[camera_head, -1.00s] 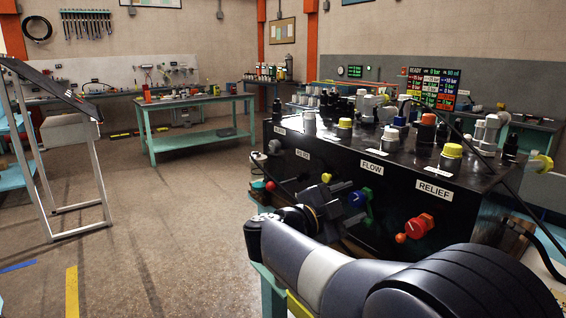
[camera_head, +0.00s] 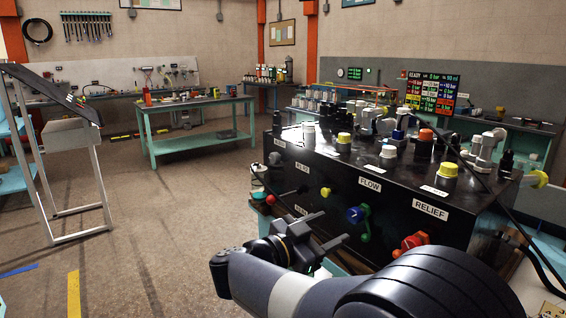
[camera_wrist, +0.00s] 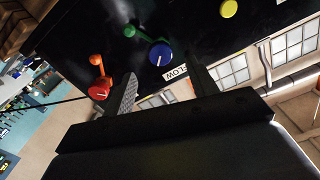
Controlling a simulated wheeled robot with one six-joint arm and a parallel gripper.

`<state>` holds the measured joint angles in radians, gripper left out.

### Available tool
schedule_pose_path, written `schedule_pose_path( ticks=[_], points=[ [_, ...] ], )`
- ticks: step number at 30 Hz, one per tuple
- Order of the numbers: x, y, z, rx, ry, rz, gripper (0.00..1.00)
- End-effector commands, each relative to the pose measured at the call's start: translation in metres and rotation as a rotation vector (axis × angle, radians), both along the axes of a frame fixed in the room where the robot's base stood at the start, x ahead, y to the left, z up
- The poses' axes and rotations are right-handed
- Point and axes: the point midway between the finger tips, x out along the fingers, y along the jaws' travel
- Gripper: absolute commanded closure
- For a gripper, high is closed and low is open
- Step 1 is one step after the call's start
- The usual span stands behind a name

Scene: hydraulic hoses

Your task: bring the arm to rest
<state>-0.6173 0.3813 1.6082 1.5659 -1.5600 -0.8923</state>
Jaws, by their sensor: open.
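My gripper (camera_head: 330,228) is open and empty, with its two dark fingers apart in front of the black hydraulic console (camera_head: 330,205). In the picture it lies left of and below the blue knob with a green lever (camera_head: 357,215), apart from it. The forearm lies across the lower right. In the wrist view my gripper (camera_wrist: 163,82) shows its fingers spread with nothing between them. The blue knob (camera_wrist: 161,54) and the red knob with an orange lever (camera_wrist: 98,91) lie beyond the fingertips.
Yellow and white caps, fittings and black hoses stand on the console top; one hose hangs at its right end. The FLOW (camera_head: 370,186) and RELIEF (camera_head: 430,209) labels are readable. A green workbench (camera_head: 190,143) stands behind. The floor (camera_head: 165,215) at left is open.

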Motion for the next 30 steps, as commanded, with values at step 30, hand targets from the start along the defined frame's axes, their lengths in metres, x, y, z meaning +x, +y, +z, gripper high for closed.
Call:
schedule_pose_path(
  ticks=[30],
  points=[
    [-0.0003,0.0056,-0.0023,-0.003,-0.129,0.1,0.45]
  ],
)
